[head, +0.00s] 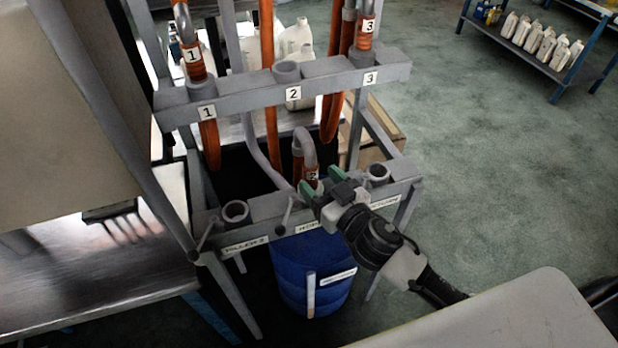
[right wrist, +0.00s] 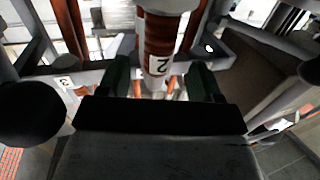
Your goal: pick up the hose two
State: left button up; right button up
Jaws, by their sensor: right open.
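Hose two is an orange hose with a grey curved end (head: 305,150) and a white label "2". In the head view its labelled part sits low at the middle holder of the lower rack bar (head: 265,207). My right gripper (head: 318,187) is at this hose, with its green fingertips by the label. In the right wrist view the hose (right wrist: 158,50) stands between the two open fingers (right wrist: 160,85), with gaps on both sides. The lower end of the hose is hidden behind the gripper and bar. My left gripper is not in view.
Hose one (head: 193,62) and hose three (head: 366,35) sit in the upper rack bar (head: 240,93), whose middle holder (head: 287,71) is empty. A blue barrel (head: 300,262) stands below. Small lever handles stick up from the lower bar. Open floor lies at right.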

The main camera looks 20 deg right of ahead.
aim_at(305, 164)
jog(key=shift+w+a, duration=0.15)
jog(key=shift+w, duration=0.25)
jog(key=x, duration=0.2)
jog(key=p+x, duration=0.1)
jog(key=x, duration=0.2)
jog(key=shift+w+f, duration=0.2)
jog(key=shift+f, duration=0.05)
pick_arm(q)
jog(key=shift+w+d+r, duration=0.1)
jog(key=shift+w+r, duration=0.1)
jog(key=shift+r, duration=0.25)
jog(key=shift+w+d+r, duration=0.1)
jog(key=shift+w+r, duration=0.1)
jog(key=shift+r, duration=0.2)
pick_arm(e)
jog(key=shift+r, duration=0.1)
grip_shut()
pick_arm(q)
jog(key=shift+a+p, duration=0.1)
jog(key=shift+p, duration=0.2)
pick_arm(e)
jog(key=shift+r, duration=0.1)
jog(key=shift+r, duration=0.6)
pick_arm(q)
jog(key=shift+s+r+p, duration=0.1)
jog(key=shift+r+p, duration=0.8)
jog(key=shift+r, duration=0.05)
pick_arm(e)
notch_tip(305, 164, up, 17)
jog(key=shift+f, duration=0.2)
